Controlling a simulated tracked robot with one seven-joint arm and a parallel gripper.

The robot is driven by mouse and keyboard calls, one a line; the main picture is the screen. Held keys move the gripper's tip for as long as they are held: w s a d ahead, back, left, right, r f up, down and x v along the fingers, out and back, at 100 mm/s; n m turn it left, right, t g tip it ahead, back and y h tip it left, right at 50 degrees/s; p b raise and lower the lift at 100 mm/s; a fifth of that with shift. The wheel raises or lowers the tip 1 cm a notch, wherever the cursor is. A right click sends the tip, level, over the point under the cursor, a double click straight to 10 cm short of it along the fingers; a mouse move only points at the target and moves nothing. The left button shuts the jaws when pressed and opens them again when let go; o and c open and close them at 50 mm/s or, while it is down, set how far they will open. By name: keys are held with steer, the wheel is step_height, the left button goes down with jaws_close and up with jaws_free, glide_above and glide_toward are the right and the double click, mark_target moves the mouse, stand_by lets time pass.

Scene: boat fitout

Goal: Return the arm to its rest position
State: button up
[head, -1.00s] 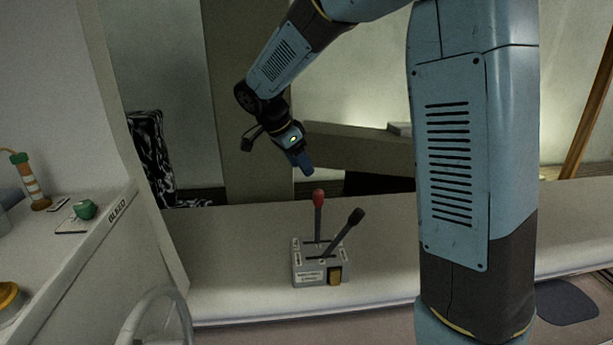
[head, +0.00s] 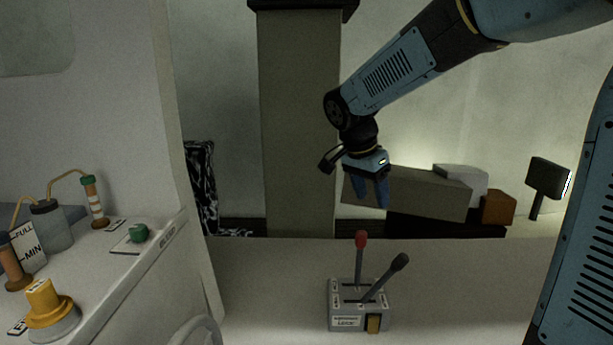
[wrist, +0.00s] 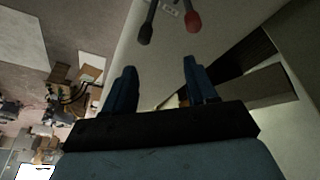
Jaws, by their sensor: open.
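My gripper (head: 372,192) is open and empty. In the head view it hangs fingers-down in the air, above and behind the grey lever box (head: 346,322). The box has a lever with a red knob (head: 361,240) and a tilted lever with a black knob (head: 399,261). In the wrist view my gripper (wrist: 160,88) shows two blue fingers spread apart with nothing between them. The red knob (wrist: 193,22) and the black knob (wrist: 145,34) show at the top of that view, apart from the fingers.
At left a white counter (head: 100,285) holds a yellow knob (head: 48,305), a green knob (head: 138,232) and a grey jar (head: 50,225). A dark pillar (head: 300,120) stands behind. A beige block (head: 425,192) and a brown box (head: 497,208) lie behind the ledge (head: 460,290).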

steer(key=s+d+r+n+t+y, duration=0.1)
steer(key=s+d+n, duration=0.3)
steer(key=s, duration=0.6)
steer(key=s+d+r+n+t+y, duration=0.1)
steer(key=s+d+n, duration=0.3)
steer(key=s, duration=0.7)
steer(key=n+t+y, duration=0.1)
steer(key=n, duration=0.1)
steer(key=shift+d+n+t, duration=0.2)
steer(key=shift+n+t, duration=0.1)
steer(key=shift+t, duration=0.1)
